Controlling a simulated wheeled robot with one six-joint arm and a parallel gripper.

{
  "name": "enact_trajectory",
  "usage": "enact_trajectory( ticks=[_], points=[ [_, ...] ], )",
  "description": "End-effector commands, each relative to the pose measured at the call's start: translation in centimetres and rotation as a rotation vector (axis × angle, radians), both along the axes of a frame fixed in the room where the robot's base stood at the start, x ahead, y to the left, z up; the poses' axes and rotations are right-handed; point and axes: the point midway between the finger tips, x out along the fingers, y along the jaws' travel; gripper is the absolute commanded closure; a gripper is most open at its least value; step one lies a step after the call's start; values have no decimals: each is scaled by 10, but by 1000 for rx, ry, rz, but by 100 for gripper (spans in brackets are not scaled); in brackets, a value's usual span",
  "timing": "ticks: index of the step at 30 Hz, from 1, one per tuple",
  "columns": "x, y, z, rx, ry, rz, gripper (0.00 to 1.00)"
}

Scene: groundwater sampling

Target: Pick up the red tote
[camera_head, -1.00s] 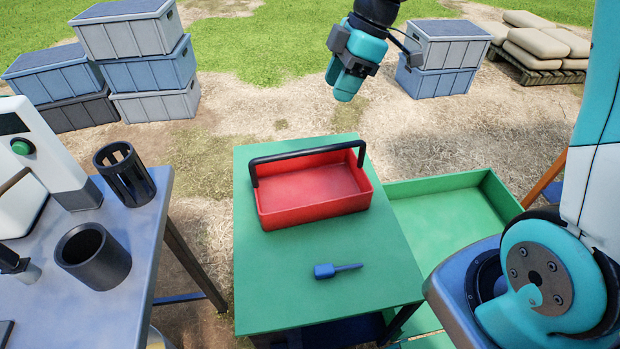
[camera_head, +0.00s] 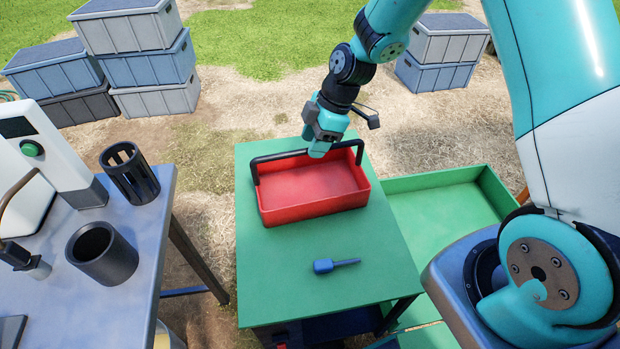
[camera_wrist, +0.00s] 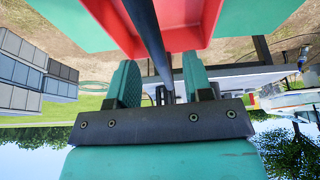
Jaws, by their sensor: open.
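The red tote (camera_head: 310,205) is an open, shallow tray with a black bar handle (camera_head: 275,156) standing upright over it. It rests on the green table (camera_head: 300,285) and looks empty. My gripper (camera_head: 318,152) is at the handle, above the tote's far side. In the wrist view the handle bar (camera_wrist: 148,35) runs between the two teal fingers (camera_wrist: 160,85), which stand apart from it on both sides. The jaws are open. The tote's red wall (camera_wrist: 195,42) fills the top of the wrist view.
A blue tool (camera_head: 335,265) lies in front of the tote. A lower green tray (camera_head: 440,188) is to the right. A grey bench (camera_head: 125,315) with a black cup (camera_head: 103,262) and slotted holder (camera_head: 130,178) is at left. Grey crates (camera_head: 150,65) stand behind.

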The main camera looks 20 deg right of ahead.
Motion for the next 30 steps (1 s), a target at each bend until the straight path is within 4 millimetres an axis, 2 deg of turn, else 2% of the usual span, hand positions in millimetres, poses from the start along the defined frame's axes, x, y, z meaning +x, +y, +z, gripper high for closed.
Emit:
enact_trajectory(
  ticks=[6,14,21,30],
  points=[
    [1,11,-26,-1,2,1,54],
    [1,12,-31,0,-1,0,54],
    [1,12,-30,0,0,0,100],
    [2,12,-30,0,-1,0,100]
  ],
)
